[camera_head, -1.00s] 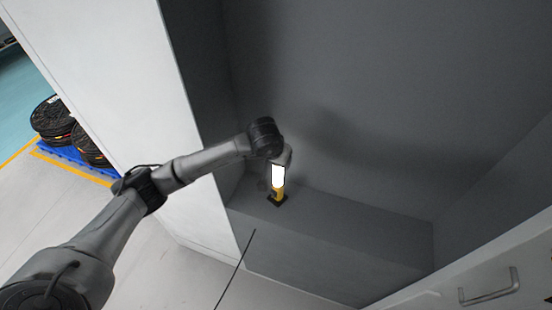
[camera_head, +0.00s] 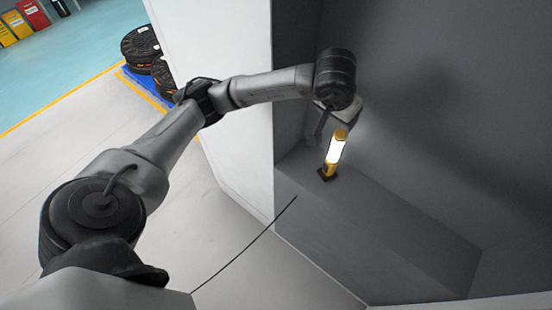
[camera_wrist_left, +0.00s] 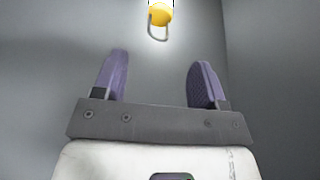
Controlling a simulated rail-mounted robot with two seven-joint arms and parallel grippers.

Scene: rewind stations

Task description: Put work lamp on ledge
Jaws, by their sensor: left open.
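The work lamp (camera_head: 336,152) is lit, with a white glowing tube, a yellow cap and base and a black foot. It stands on the grey ledge (camera_head: 370,215) near the ledge's left end. My left gripper (camera_wrist_left: 158,82) is open, with its two purple-padded fingers apart and nothing between them. In the left wrist view the lamp's yellow end with a wire hook (camera_wrist_left: 160,16) is at the top edge, beyond the fingertips and apart from them. In the head view the left wrist is just above and behind the lamp, and its fingers are mostly hidden. My right gripper is not in view.
The ledge is inside a grey recess with a white side wall (camera_head: 215,90) on the left. A thin dark cable (camera_head: 245,247) crosses below the ledge. Black reels (camera_head: 142,46) on a blue pallet stand far left. The ledge right of the lamp is clear.

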